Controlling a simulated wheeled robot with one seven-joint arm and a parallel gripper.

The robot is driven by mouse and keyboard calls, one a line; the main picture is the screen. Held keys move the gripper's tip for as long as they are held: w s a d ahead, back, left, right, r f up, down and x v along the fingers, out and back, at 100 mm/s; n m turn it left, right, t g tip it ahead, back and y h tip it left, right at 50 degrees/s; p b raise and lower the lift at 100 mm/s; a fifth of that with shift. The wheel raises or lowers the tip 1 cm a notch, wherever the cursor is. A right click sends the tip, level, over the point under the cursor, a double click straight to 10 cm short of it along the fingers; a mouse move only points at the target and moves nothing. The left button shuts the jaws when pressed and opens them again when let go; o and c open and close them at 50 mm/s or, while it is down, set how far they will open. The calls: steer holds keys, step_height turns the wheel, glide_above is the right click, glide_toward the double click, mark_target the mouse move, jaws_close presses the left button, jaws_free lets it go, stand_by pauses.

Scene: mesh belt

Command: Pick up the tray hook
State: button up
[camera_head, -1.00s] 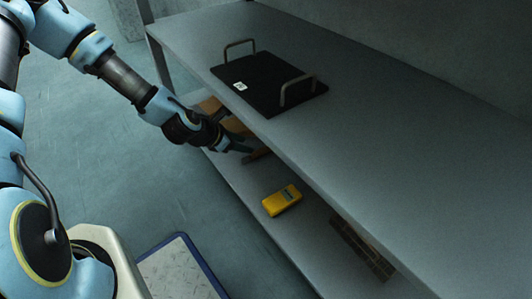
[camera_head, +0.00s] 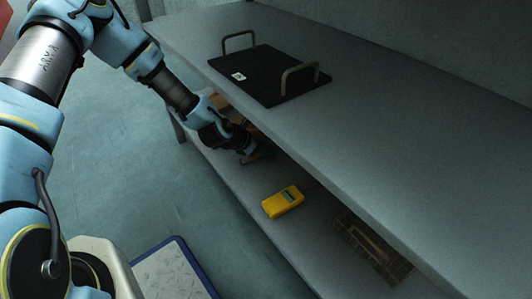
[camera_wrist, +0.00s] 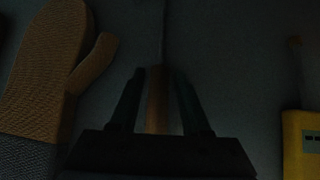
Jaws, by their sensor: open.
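The tray hook (camera_wrist: 158,86) shows in the wrist view as a brown handle with a thin rod running up from it. The handle lies between the two fingers of my gripper (camera_wrist: 157,92). The fingers are open, one on each side, with dark gaps between them and the handle. In the head view my gripper (camera_head: 252,153) reaches under the upper shelf, low over the lower shelf. There the hook is mostly hidden by the gripper and the shelf edge.
A tan knitted mitt (camera_wrist: 45,75) lies left of the hook. A yellow device (camera_head: 283,202) lies to its right on the lower shelf. A slatted brown block (camera_head: 372,248) is further right. A black tray (camera_head: 268,76) with two handles sits on the upper shelf (camera_head: 400,130).

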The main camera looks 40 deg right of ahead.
steer(key=shift+c, duration=0.4)
jaws_close()
steer(key=shift+r, duration=0.2)
